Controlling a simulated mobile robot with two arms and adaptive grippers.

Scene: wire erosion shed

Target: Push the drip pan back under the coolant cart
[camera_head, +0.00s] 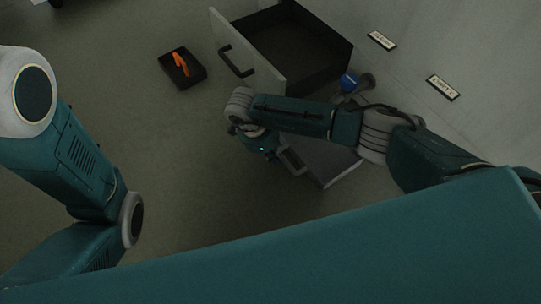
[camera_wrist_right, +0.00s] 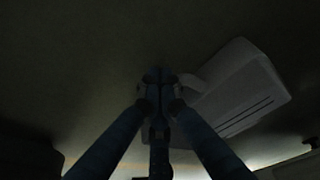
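A pulled-out, open-topped box (camera_head: 233,62) has a pale front, a dark bar handle (camera_head: 236,61) and a dark, empty-looking inside. It stands out from a pale upright face (camera_head: 430,50) at the upper right; these look like the drip pan and the coolant cart, though I cannot be sure. My right gripper (camera_head: 258,146) points down below the box's front, apart from it in the picture. In the right wrist view its fingers (camera_wrist_right: 159,78) come together with nothing seen between them. My left gripper is out of view; only its arm shows at the left.
A grey block with a handle and slots (camera_head: 335,162) lies beneath my right arm; it also shows in the right wrist view (camera_wrist_right: 240,85). A small black tray (camera_head: 196,77) holds an orange item (camera_head: 180,63). A blue-topped object (camera_head: 348,82) stands by the box.

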